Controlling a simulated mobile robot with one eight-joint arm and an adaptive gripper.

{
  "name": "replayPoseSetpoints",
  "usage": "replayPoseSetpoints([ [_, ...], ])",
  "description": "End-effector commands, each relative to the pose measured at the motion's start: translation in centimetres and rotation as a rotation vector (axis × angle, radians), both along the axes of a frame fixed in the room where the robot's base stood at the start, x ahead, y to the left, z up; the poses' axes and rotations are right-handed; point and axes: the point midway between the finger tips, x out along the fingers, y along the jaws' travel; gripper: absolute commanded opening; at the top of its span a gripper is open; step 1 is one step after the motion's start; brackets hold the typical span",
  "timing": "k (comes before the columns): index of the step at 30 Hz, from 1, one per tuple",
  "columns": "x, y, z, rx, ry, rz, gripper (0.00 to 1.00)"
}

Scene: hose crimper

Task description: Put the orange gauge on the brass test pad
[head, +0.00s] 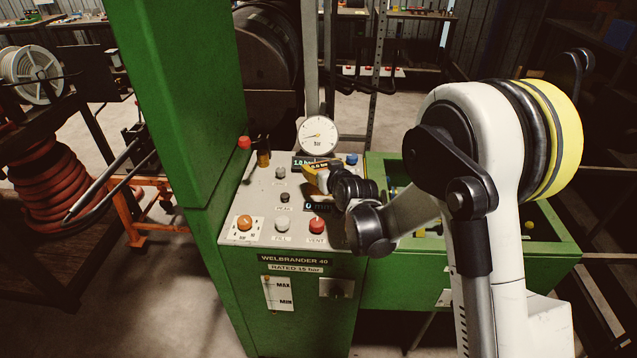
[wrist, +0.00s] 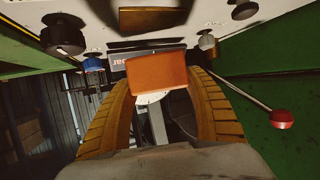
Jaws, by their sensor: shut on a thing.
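My gripper (head: 322,181) is over the rear of the grey control panel, just in front of the round white dial. In the wrist view its two yellow ribbed fingers (wrist: 160,88) are shut on the orange gauge (wrist: 158,73), a small box whose plain orange face shows. In the head view the gauge (head: 317,166) is partly hidden by the gripper, and its dark label shows. I cannot tell whether it touches the panel. A brass-coloured fitting (head: 263,158) stands at the panel's left rear, also in the wrist view (wrist: 207,42).
The control panel (head: 262,208) carries several knobs and buttons, a lever with a red knob (head: 244,142) and a dial (head: 318,134) at its rear. A tall green column (head: 180,90) rises at its left. A green tray (head: 545,243) lies to the right, behind my arm.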

Motion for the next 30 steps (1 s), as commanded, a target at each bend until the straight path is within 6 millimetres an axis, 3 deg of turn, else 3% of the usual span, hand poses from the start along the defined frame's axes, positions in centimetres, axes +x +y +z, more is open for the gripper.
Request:
replayPoseSetpoints([
  [5,0.3,0.5,-1.0,0.001,-0.001,0.000,0.20],
  [12,0.3,0.4,-4.4,0.001,-0.001,0.000,0.20],
  [23,0.2,0.4,-4.7,0.001,0.000,0.000,0.20],
  [24,0.2,0.4,-4.6,0.000,0.000,0.000,0.73],
  [25,0.2,0.4,-4.6,0.000,0.000,0.000,0.83],
  [30,0.2,0.4,-4.5,0.000,0.000,0.000,0.84],
])
